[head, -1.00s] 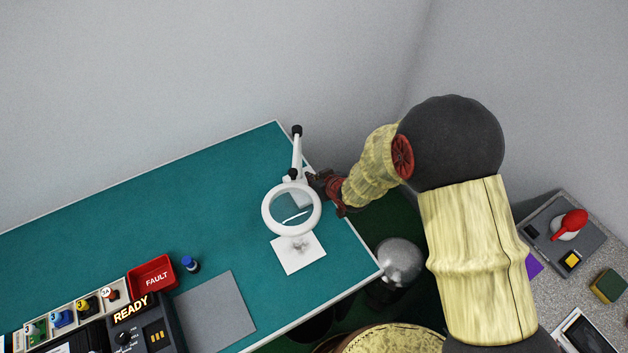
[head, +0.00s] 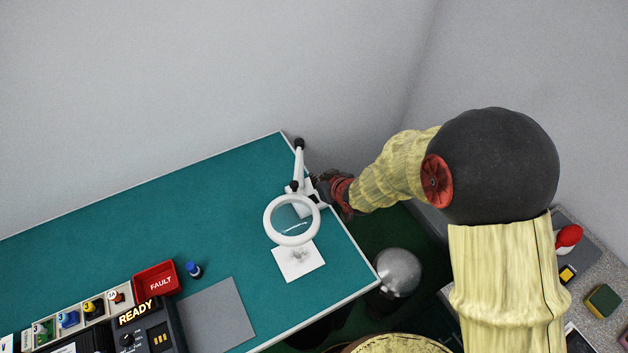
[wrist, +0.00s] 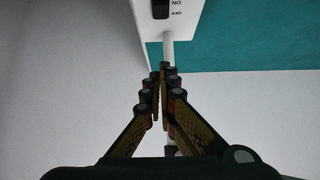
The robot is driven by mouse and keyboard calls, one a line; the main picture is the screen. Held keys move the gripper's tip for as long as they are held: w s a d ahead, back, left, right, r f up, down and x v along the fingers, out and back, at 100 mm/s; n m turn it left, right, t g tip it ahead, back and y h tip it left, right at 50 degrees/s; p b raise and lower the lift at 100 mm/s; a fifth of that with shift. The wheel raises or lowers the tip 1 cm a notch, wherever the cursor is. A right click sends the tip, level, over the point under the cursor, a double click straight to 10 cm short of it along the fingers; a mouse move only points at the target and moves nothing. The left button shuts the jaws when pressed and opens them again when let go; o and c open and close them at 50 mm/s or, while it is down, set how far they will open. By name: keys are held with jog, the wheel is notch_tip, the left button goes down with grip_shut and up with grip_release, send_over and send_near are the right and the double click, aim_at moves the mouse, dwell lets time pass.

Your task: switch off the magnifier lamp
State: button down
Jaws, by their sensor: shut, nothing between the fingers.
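The white magnifier lamp (head: 267,222) stands near the right edge of the teal bench, its ring lens over a white sheet. I cannot tell whether its ring is lit. In the wrist view, its white switch box (wrist: 184,26) is at the top, with a black rocker switch (wrist: 160,9) beside ON and OFF labels that appear upside down. The switch's upper part is cut off by the picture edge. My gripper (wrist: 161,70) is shut and empty, its tips just below the box in the picture, over a white post. In the head view, my gripper (head: 318,187) is beside the lamp's right side, partly hidden.
The white sheet (head: 299,264) lies under the lens. A red FAULT bin (head: 157,279), a blue-capped item (head: 194,270), a grey mat (head: 218,315) and a READY panel (head: 150,335) are at lower left. A silver dome (head: 398,272) stands right of the bench. The bench's back is clear.

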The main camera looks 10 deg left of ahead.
jog(key=v, duration=0.4)
jog(key=shift+d+r+p, duration=0.1)
jog(key=shift+r+p, duration=0.25)
jog(key=shift+r, duration=0.25)
jog(key=shift+f, duration=0.1)
